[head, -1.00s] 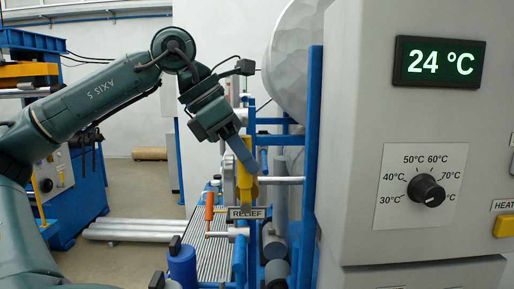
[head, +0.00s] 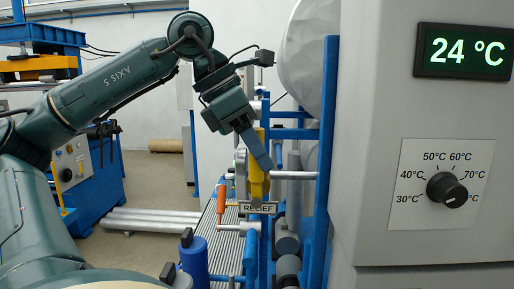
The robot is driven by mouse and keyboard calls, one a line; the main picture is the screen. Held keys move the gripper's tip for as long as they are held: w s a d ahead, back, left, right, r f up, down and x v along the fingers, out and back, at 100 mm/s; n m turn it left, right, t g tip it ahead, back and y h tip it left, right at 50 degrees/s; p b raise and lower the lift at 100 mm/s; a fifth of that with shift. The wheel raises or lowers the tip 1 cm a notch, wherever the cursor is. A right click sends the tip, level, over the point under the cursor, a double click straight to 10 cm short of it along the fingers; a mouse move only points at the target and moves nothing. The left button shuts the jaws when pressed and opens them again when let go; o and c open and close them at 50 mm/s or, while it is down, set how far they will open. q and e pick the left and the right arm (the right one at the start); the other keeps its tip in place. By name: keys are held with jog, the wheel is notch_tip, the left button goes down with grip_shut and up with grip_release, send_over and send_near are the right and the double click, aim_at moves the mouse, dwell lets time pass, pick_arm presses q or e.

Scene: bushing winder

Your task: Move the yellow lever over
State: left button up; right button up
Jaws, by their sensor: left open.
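The yellow lever (head: 256,185) stands roughly upright on the blue frame, just above the RELIEF label (head: 258,208). My left gripper (head: 264,164) comes down from the upper left, and its grey-blue fingers overlap the upper part of the lever. The gripper is open. Its fingers hide part of the lever, and I cannot tell whether they touch it. My right gripper is not in view.
An orange-handled lever (head: 221,199) is just left of the yellow one. The blue frame (head: 326,140) and grey control cabinet (head: 385,110) stand close on the right. A blue cylinder (head: 194,258) stands low in front. Grey pipes (head: 150,220) lie on the floor behind.

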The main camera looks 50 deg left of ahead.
pick_arm(q)
jog(key=p+v, duration=0.1)
jog(key=v, duration=1.2)
dwell(0.4)
